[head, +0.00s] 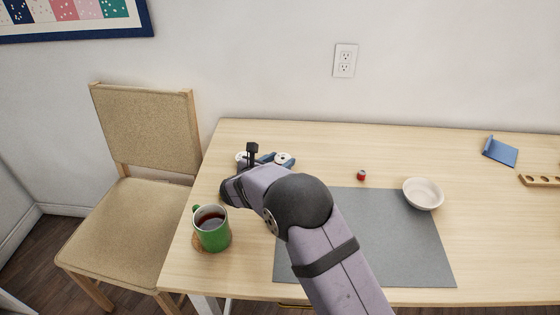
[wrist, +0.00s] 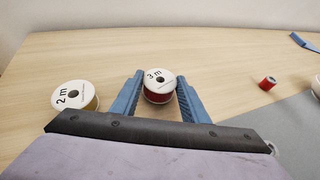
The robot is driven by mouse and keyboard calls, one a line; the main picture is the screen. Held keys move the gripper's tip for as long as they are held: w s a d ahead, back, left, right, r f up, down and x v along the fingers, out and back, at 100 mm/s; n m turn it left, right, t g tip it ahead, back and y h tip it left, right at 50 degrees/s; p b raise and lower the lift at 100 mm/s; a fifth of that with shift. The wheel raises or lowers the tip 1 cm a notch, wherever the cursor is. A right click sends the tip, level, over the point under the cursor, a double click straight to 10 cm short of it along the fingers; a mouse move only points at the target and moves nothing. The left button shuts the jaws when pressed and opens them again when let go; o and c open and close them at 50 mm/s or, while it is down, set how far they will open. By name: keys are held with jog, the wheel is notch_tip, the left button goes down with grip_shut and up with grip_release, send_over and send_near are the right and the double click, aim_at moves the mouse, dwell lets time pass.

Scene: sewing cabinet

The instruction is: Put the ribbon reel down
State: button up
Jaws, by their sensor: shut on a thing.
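A ribbon reel (wrist: 158,85) with a white face marked "3 m" and red ribbon sits between the blue fingers of my gripper (wrist: 160,79) in the wrist view. My gripper is shut on it. In the head view this reel (head: 284,158) shows at the far left part of the table, partly hidden by the fingers. It is at or close above the tabletop; I cannot tell whether it touches. A second reel (wrist: 75,96), marked "2 m", with pale gold ribbon, stands apart to the left of my gripper.
A green mug (head: 212,230) of dark drink is on a coaster at the table's front left. A small red spool (head: 361,175), a white bowl (head: 423,194) and a grey mat (head: 400,235) are to the right. A blue object (head: 500,151) lies farther right. Bare wood lies behind the reels.

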jog(key=shift+f, duration=0.2)
jog(key=o, duration=1)
jog(key=shift+r, duration=0.2)
jog(key=shift+s+a+r, duration=0.1)
jog(key=shift+s, duration=0.05)
jog(key=v, duration=1.1)
jog(key=shift+s+a+r+b, duration=0.1)
jog(key=shift+s+b, duration=0.15)
jog(key=shift+b, duration=0.1)
